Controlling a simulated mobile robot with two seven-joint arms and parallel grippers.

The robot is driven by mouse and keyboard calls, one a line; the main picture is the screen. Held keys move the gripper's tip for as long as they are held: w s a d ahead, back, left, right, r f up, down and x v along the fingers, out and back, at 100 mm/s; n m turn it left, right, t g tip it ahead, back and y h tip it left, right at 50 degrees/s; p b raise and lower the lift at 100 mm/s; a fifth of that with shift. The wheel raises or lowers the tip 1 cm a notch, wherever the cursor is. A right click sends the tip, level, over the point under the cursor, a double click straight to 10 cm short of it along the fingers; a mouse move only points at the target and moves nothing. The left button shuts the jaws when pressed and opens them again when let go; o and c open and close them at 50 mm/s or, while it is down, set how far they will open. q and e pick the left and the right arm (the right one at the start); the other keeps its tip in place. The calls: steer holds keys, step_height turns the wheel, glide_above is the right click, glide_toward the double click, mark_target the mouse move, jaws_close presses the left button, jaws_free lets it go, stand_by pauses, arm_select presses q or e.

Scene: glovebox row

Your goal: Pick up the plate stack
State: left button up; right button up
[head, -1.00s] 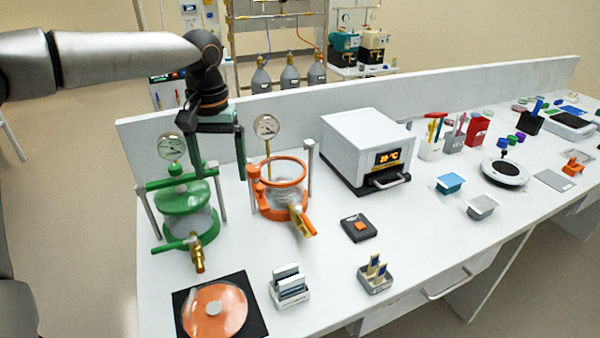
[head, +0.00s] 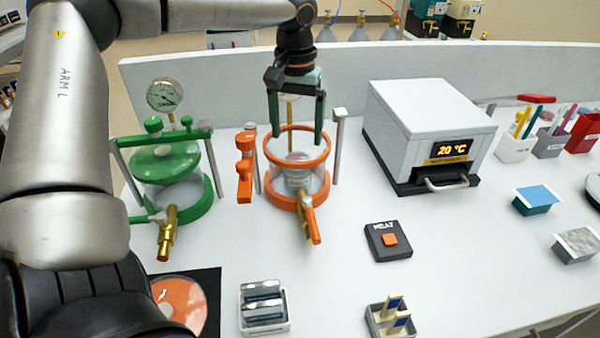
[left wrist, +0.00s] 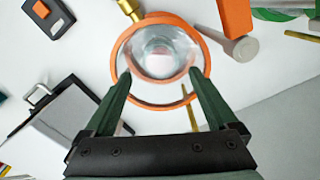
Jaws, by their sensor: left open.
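The plate stack (head: 298,172) looks like clear round dishes piled inside the open orange-rimmed chamber (head: 284,198). In the left wrist view the plate stack (left wrist: 160,52) shows from above through the orange ring (left wrist: 116,62). My left gripper (head: 297,138) points down over the chamber, open, with its dark green fingers apart at about rim height. In the left wrist view its fingertips (left wrist: 159,76) lie on either side of the stack's near side. I cannot tell how far they reach inside. My right gripper is not in view.
A green chamber (head: 168,165) with a gauge stands to the left. The white oven (head: 415,125) is to the right, the heat pad (head: 388,242) in front. An orange disc (head: 178,303) lies on a black mat, partly behind my arm. A low wall runs behind.

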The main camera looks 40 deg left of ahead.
arm_select(q)
step_height(320, 180, down, 12)
steer(key=shift+b, duration=0.35)
steer(key=shift+r, duration=0.1)
steer(key=c, duration=1.3)
